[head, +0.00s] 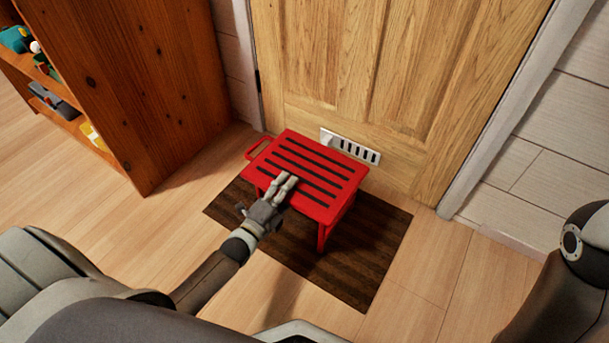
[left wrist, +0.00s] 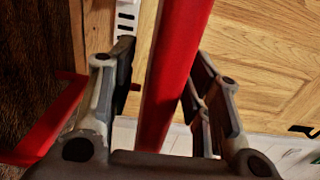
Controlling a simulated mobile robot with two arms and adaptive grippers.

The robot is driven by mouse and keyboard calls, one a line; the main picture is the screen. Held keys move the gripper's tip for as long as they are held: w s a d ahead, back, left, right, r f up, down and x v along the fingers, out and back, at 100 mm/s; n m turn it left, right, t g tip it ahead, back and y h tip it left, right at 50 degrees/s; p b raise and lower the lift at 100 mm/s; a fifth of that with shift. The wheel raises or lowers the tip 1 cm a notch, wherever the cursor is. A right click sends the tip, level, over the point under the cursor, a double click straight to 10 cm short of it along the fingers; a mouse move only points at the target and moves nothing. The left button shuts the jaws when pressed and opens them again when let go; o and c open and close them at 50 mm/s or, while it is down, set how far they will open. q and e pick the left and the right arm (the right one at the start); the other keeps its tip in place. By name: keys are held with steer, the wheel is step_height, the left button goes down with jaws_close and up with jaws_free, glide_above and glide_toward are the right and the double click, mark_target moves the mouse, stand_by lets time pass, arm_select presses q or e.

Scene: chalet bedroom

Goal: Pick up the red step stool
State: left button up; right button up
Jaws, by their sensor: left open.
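The red step stool (head: 335,172) stands upright in front of the wooden door, with black strips across its top and a loop handle at its left end. My left gripper (head: 284,187) is at the near edge of its top. In the left wrist view a red part of the stool (left wrist: 176,70) runs between the two open fingers of the gripper (left wrist: 163,62), with gaps visible on both sides. Another red part shows at the lower left there. The stool's far legs are mostly hidden. My right gripper is out of view.
The stool stands on a dark brown mat (head: 365,255). A wooden door (head: 360,70) with a white vent (head: 352,147) is close behind it. A wooden shelf unit (head: 150,90) with small items stands at the left. Floor is clear right of the mat.

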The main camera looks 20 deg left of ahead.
mark_target(299, 168)
arm_select(q)
steer(key=shift+w+d+b, duration=0.15)
steer(key=shift+w+b, duration=0.25)
steer(key=shift+w, duration=0.8)
steer(key=shift+c, duration=0.2)
jaws_close()
steer(key=shift+r, duration=0.2)
